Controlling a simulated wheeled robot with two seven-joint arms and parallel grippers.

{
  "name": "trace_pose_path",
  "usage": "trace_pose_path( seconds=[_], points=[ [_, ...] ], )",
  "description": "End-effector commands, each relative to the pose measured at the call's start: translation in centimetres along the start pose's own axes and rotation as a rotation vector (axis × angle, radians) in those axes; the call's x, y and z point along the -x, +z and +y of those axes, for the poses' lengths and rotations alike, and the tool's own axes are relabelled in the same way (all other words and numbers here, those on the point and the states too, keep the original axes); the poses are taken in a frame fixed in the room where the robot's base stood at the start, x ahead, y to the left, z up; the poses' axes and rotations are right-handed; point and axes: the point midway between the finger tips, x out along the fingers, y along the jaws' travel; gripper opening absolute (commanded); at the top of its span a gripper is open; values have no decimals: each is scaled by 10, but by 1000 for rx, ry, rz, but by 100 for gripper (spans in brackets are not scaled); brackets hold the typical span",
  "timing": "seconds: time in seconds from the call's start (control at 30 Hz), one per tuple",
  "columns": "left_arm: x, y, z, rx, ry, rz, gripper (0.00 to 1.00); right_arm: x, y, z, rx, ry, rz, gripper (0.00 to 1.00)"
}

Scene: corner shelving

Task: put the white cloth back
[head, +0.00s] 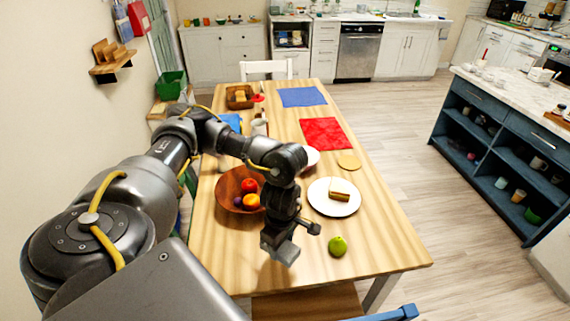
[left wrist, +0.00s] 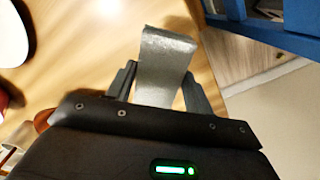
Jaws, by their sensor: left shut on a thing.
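My left gripper (head: 279,240) hangs over the near part of the wooden table, in front of the fruit bowl. In the left wrist view its two dark fingers (left wrist: 160,78) are shut on a pale grey-white piece, the white cloth (left wrist: 166,55). The cloth sticks out stiffly past the fingertips with its far end bent over. In the head view the cloth (head: 287,254) shows as a small grey patch below the gripper. I cannot tell whether it touches the table. My right gripper is not in view.
The wooden table (head: 378,235) holds a fruit bowl (head: 226,200), a plate (head: 343,208) with a sandwich, a green apple (head: 337,246), a red cloth (head: 325,133) and a blue cloth (head: 302,96). A blue shelved island (head: 500,125) stands right. The table's near right is clear.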

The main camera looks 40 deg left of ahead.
Motion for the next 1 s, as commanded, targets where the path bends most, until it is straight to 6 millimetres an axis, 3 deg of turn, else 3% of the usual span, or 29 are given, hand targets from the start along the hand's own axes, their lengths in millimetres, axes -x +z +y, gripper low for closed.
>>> trace_pose_path(
  seconds=[0.03,0.17,0.5,0.8,1.0],
  points=[
    [-15,-4,5,7,-7,2,34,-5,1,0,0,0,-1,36],
    [-33,-9,21,2,-5,1,34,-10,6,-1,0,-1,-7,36],
    [-44,-12,32,-3,-2,1,34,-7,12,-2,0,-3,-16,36],
    [-78,-14,35,-5,-3,1,34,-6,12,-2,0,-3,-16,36],
    [-79,-14,35,-5,-2,2,34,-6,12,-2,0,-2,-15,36]
  ],
)
